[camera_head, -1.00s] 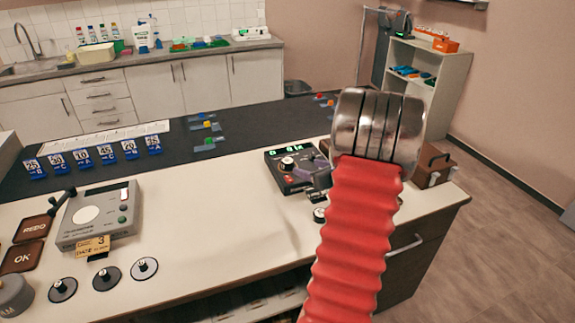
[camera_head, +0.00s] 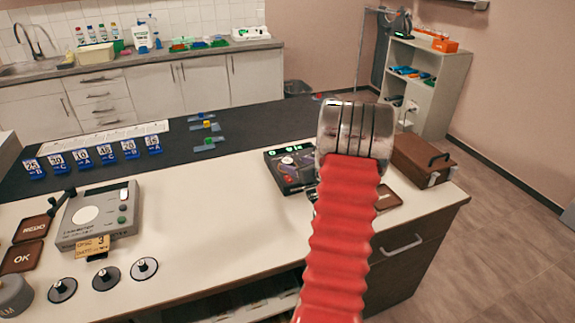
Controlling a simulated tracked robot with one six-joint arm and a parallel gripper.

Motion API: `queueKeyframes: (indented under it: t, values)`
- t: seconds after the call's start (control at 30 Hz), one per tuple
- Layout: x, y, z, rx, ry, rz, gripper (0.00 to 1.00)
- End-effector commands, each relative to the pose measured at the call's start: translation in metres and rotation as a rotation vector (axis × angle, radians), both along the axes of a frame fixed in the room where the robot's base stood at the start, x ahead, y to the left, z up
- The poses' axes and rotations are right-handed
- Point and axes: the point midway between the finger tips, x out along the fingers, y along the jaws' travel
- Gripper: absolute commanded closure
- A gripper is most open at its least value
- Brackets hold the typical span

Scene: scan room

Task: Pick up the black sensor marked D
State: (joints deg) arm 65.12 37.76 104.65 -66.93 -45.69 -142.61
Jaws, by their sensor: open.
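My red ribbed arm with its steel end rises over the right part of the desk and hides most of my gripper (camera_head: 308,165). A small purplish-grey part, apparently of the gripper, shows left of the steel end, over the dark control box (camera_head: 284,172). The gripper is open and holds nothing that I can see. I cannot make out a sensor marked D; it may be behind my arm or too small to read. Several blue number blocks (camera_head: 82,159) with letters such as A, B and C stand on the black mat (camera_head: 250,128).
A brown case (camera_head: 422,160) stands at the right desk end. The middle of the white desk (camera_head: 215,215) is clear. A shelf (camera_head: 432,85) stands behind.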

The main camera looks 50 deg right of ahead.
Motion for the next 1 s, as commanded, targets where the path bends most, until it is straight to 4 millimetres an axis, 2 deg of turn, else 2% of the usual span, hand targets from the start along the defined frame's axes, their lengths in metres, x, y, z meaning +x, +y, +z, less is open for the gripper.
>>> queueKeyframes:
  t: [0.4, 1.0]
  values:
    - [0.043, -0.011, -0.016, 0.001, 0.000, 0.002, 0.40]
    - [0.046, -0.013, -0.017, 0.000, 0.000, 0.001, 0.40]
